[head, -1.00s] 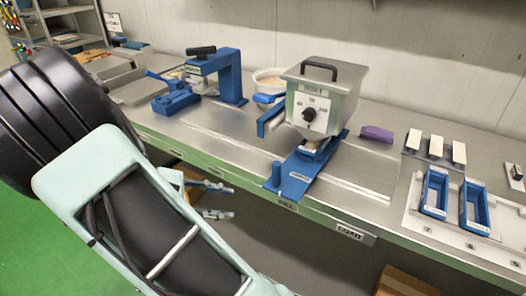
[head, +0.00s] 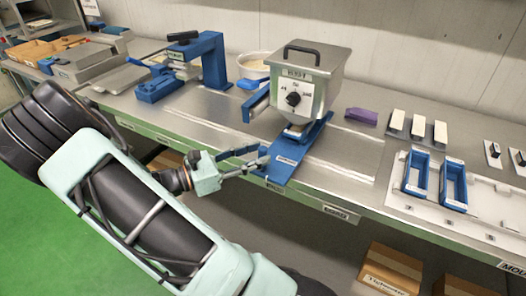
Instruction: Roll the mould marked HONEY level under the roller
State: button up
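Two blue rectangular moulds, a left one (head: 407,187) and a right one (head: 443,193), stand on a pale board at the right. Their small labels are too small to read, so I cannot tell which is HONEY. The roller station is a blue arch (head: 212,72) with a black handle, at the back left. The steel kettle (head: 318,75) stands in the middle above a blue slide (head: 285,165). My gripper (head: 258,159) is at the slide's front left end, fingers apart. The knob there is largely hidden by the fingers; I cannot tell whether they touch it.
Several white-topped blocks (head: 418,127) and a purple block (head: 361,116) lie behind the moulds. A bowl (head: 254,65) stands behind the kettle's left side. The bench between roller and kettle is mostly clear. Cardboard boxes (head: 390,270) stand below the bench.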

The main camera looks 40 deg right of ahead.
jog(key=shift+s+d, duration=0.25)
jog(key=shift+d, duration=0.95)
grip_shut()
